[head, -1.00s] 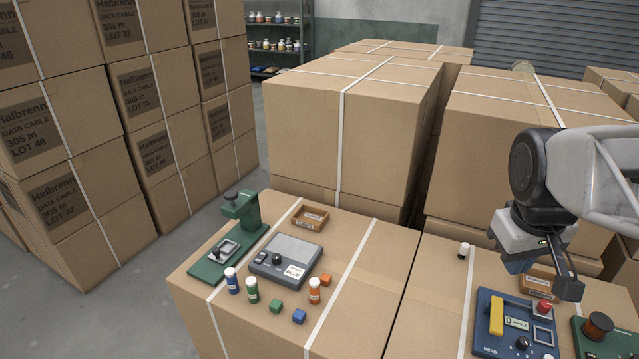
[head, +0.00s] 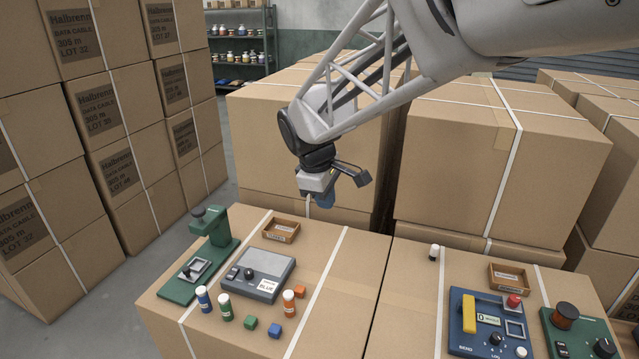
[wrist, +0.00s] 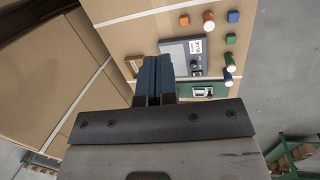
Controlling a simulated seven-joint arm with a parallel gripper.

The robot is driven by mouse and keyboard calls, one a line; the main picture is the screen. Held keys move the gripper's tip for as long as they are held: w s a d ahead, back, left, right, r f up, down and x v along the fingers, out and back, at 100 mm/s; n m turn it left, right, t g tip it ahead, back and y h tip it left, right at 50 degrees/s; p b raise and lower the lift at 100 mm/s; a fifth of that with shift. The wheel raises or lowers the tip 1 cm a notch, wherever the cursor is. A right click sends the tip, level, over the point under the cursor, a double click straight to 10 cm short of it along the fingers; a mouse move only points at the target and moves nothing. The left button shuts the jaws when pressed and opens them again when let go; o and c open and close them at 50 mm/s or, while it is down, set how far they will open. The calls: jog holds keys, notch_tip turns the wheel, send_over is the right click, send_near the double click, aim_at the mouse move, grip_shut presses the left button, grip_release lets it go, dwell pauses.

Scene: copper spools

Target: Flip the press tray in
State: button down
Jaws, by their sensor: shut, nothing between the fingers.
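The green press (head: 211,228) stands at the left of the near carton top. Its silver press tray (head: 196,269) with a small dark knob lies on the green base, in front of the press column rather than under its head. The press tray also shows in the wrist view (wrist: 203,91), to the right of my fingers. My gripper (head: 325,200) is shut and empty, its blue fingers pointing down. It hangs above and behind the carton top, to the right of the press and well apart from it. The shut fingers also show in the wrist view (wrist: 152,78).
Beside the press are a grey control box (head: 256,273) labelled BLUE, a small wooden tray (head: 281,230), several capped bottles and small cubes. A blue BEND machine (head: 490,325) and another green device (head: 575,330) stand on the right carton. Tall carton stacks rise behind.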

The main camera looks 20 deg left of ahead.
jog(key=s+a+f+n, duration=0.4)
jog(key=s+a+f, duration=0.1)
jog(key=a, duration=1)
jog(key=s+a+f+n+t, duration=0.1)
jog(key=s+a+f+n, duration=0.4)
jog(key=a, duration=1)
jog(key=s+a+f+n, duration=0.4)
jog(key=a+f, duration=0.4)
jog(key=a, duration=0.8)
jog(key=shift+s+f+n+t+h, duration=0.3)
jog(key=shift+s+f+t, duration=0.1)
jog(key=shift+s, duration=0.4)
jog(key=shift+d, duration=0.1)
send_near(184, 278)
jog(key=s+f, duration=0.1)
jog(key=s+a+f, duration=0.1)
jog(key=f, duration=0.1)
jog(key=shift+s, duration=0.25)
jog(key=shift+w+d+f, duration=0.25)
jog(key=shift+w, duration=0.2)
jog(key=shift+w+d+f, duration=0.2)
jog(key=shift+w, duration=0.2)
jog(key=shift+w+d, duration=0.25)
jog(key=shift+w, duration=0.3)
jog(key=shift+w+d, duration=0.25)
jog(key=shift+w, duration=0.3)
